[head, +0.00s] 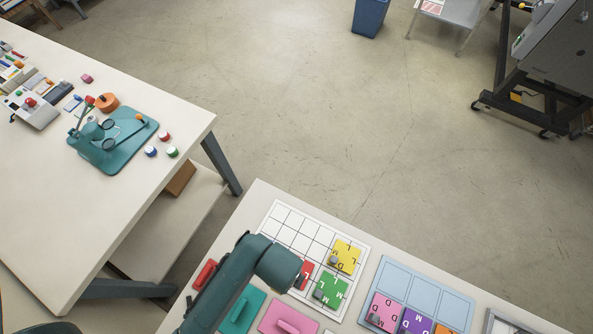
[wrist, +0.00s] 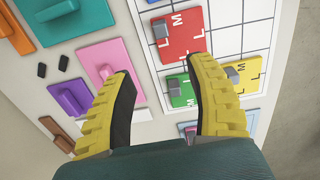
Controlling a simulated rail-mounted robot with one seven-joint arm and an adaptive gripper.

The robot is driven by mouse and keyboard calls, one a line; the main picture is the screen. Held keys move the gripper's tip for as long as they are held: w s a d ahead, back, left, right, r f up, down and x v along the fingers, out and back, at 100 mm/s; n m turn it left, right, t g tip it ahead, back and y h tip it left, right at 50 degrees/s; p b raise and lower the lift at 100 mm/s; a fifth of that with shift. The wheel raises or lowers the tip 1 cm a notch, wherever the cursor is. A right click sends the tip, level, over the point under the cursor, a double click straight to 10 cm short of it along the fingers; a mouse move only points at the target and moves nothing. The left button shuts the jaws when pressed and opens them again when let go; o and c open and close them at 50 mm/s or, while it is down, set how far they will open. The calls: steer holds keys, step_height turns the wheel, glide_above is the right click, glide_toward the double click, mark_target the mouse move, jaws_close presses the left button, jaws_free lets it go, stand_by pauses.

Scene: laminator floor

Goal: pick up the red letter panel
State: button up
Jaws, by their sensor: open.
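The red letter panel (wrist: 184,44) lies on the white gridded board (wrist: 232,45), with letters and a grey block on its face. In the wrist view it is beyond my fingertips, toward the top. In the head view only part of the red panel (head: 307,268) shows beside my arm. My gripper (wrist: 158,72) has yellow fingers with dark pads, spread apart with nothing between them. The green panel (wrist: 181,92) lies just below the red one, partly behind the right finger. The yellow panel (wrist: 243,82) is to the right of the green one. The head view does not show my fingers.
Pink (wrist: 104,62), purple (wrist: 69,98), teal (wrist: 75,22) and orange (wrist: 16,25) handled pieces lie left of the board. A light blue tray (head: 411,288) with several panels lies at its right. A second table (head: 60,215) stands apart at left.

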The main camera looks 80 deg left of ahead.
step_height(320, 180, down, 8)
steer(key=shift+f+b, duration=0.25)
steer(key=shift+b, duration=0.35)
steer(key=f, duration=0.5)
steer(key=shift+s+a+f+b, duration=0.1)
steer(key=shift+s+a+b, duration=0.05)
steer(key=shift+a+b, duration=0.25)
jaws_close()
